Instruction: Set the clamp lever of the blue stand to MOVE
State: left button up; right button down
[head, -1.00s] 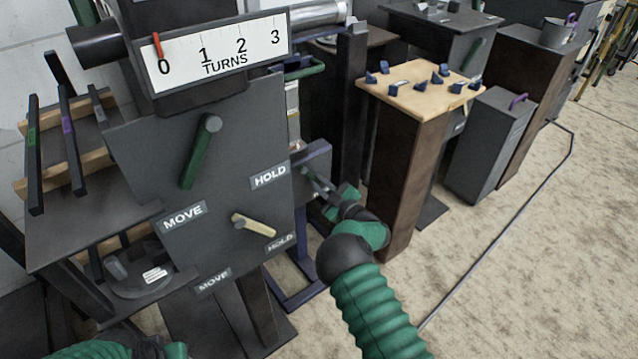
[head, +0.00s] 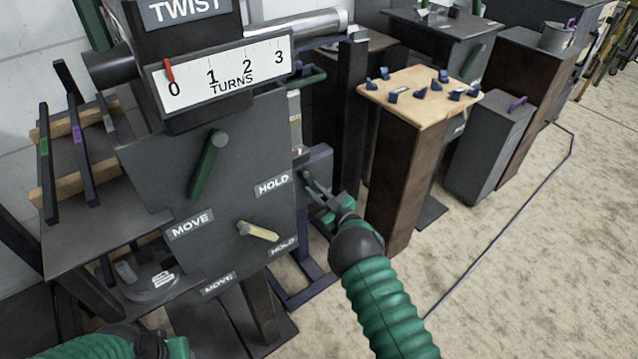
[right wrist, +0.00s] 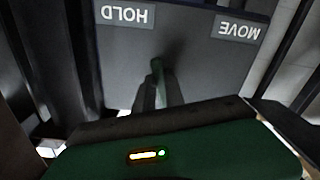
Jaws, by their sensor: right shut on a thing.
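The blue stand shows partly behind the grey panel in the head view, with its lever plate (head: 318,162) at the panel's right edge. In the right wrist view the plate (right wrist: 185,45) bears upside-down HOLD (right wrist: 128,15) and MOVE (right wrist: 239,27) labels. Its small green clamp lever (right wrist: 157,70) lies between the fingers, pointing between the labels. My right gripper (head: 318,190) is shut on this lever; it also shows in the right wrist view (right wrist: 158,92). My left gripper (head: 165,346) is at the bottom left edge, its jaws hidden.
The grey panel (head: 235,200) close on the left has a green lever (head: 208,165), a cream lever (head: 258,232) and a TURNS scale (head: 225,75). A wood-topped pedestal (head: 400,170) with small blue pieces stands just right.

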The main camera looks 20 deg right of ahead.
jog(key=a+m+p, duration=0.1)
jog(key=m+p, duration=0.1)
jog(key=m, duration=0.1)
jog(key=shift+s+a, duration=0.35)
jog(key=shift+a, duration=0.05)
jog(key=m+p, duration=0.1)
jog(key=a+m+p, duration=0.1)
jog(key=shift+s+a+m, duration=0.3)
jog(key=shift+s+a+r+m+p, duration=0.15)
jog(key=shift+a+m+p, duration=0.4)
jog(key=shift+m, duration=0.35)
jog(key=shift+s+a+r+m+p, duration=0.2)
jog(key=shift+a+m+p, duration=0.35)
jog(key=shift+m, duration=0.35)
jog(key=shift+s+a+r+m+p, duration=0.15)
jog(key=shift+a+m+p, duration=0.35)
jog(key=shift+m, duration=0.4)
jog(key=c, duration=1.4)
grip_release()
jog(key=shift+d, duration=0.1)
